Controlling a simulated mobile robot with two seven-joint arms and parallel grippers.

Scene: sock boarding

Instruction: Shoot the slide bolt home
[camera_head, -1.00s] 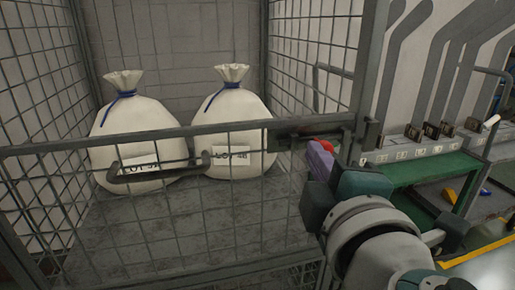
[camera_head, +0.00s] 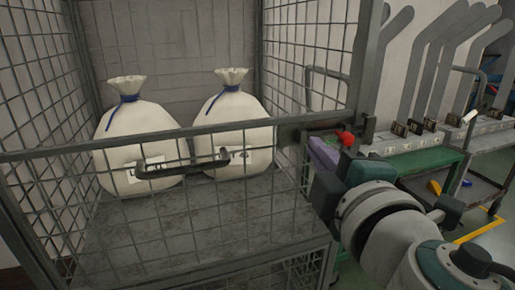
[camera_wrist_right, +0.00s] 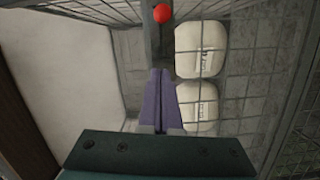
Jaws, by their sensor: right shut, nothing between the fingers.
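The slide bolt's red knob (camera_head: 346,138) shows at the right end of the wire gate, just left of the cage's corner post (camera_head: 362,105). The dark bolt housing (camera_head: 292,131) sits on the gate's top rail (camera_head: 200,129). My right gripper (camera_head: 317,147) has purple fingers, shut and empty, just below and left of the knob; whether they touch it I cannot tell. In the right wrist view the shut fingers (camera_wrist_right: 158,72) point toward the rail, and the red knob (camera_wrist_right: 162,13) stands beyond their tips. My left gripper is out of view.
Two white tied sacks (camera_head: 138,150) (camera_head: 235,130) stand inside the mesh cage behind the gate. The gate has a dark handle (camera_head: 180,166). A green bench (camera_head: 425,163) with grey sock boards (camera_head: 430,70) stands to the right.

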